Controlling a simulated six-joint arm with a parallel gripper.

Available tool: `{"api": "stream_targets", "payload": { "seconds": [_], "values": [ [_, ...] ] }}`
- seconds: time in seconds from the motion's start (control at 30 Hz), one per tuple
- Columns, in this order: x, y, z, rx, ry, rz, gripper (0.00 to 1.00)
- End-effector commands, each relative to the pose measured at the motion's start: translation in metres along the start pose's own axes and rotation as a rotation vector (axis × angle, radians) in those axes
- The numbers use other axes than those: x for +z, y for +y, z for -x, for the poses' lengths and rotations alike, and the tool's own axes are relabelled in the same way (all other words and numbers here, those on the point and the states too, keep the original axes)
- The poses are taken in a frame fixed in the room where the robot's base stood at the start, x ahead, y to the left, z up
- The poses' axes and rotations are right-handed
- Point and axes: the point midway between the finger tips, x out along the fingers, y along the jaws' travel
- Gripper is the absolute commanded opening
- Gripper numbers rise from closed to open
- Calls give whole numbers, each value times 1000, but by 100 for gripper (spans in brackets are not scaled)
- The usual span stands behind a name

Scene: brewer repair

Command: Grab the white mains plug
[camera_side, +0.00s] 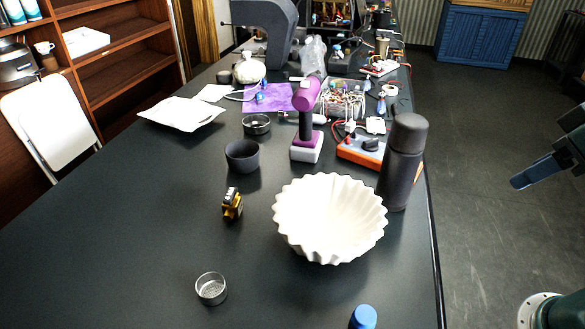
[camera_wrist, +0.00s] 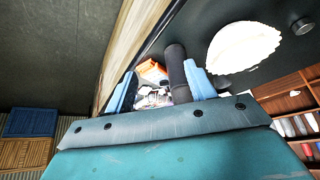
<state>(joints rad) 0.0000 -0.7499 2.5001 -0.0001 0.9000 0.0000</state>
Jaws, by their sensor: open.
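I cannot surely pick out the white mains plug. A small white block (camera_side: 376,125) at the back of the orange-and-grey device (camera_side: 360,152) may be it, but it is too small to tell. My gripper (camera_side: 532,173) is at the right edge of the side view, off the bench and over the floor side, far from that block. In the wrist view my gripper (camera_wrist: 160,72) has its two blue fingers spread wide with nothing held between them. The orange device (camera_wrist: 152,70) and blurred clutter show beyond the fingers.
A tall dark flask (camera_side: 404,160) stands near the bench's right edge, between my gripper's side and the clutter. A white fluted bowl (camera_side: 330,218), a purple tool (camera_side: 305,105) and a dark cup (camera_side: 242,156) stand on the bench (camera_side: 120,220). The front left is mostly clear.

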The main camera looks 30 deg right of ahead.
Motion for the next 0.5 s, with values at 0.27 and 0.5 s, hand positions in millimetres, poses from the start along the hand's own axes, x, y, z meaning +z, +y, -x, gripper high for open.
{"api": "stream_targets", "payload": {
  "seconds": [0.27, 0.5],
  "values": [
    [-8, 0, 0, -2, 0, 7, 55],
    [-45, -1, -3, -13, -2, 40, 55]
  ]
}}
